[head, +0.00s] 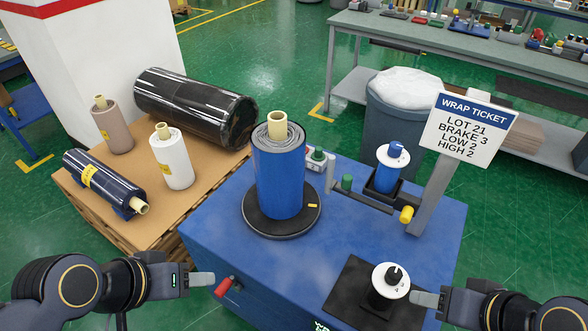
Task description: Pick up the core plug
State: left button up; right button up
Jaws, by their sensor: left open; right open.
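A black piece with a round white flange and a black knob (391,281), which looks like the core plug, stands upright on a dark mat (347,281) at the front right of the blue table. My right gripper (424,299) is open, just right of the white flange; I cannot tell whether it touches. My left gripper (203,280) is open and empty at the table's front left, well away from the plug. A similar blue piece with a white flange (392,156) stands in a black holder further back.
A blue wrapped roll (278,180) stands on a black turntable (258,222). A ticket sign (467,127) rises behind the mat. A red-handled lever (224,287) is near my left gripper. Several rolls lie or stand on a pallet (140,205) at left.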

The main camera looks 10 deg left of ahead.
aim_at(317, 156)
jog(key=i+j+u, duration=0.15)
jog(key=j+u, duration=0.15)
jog(key=i+j+u, duration=0.35)
jog(key=j+u, duration=0.2)
jog(key=j, duration=0.1)
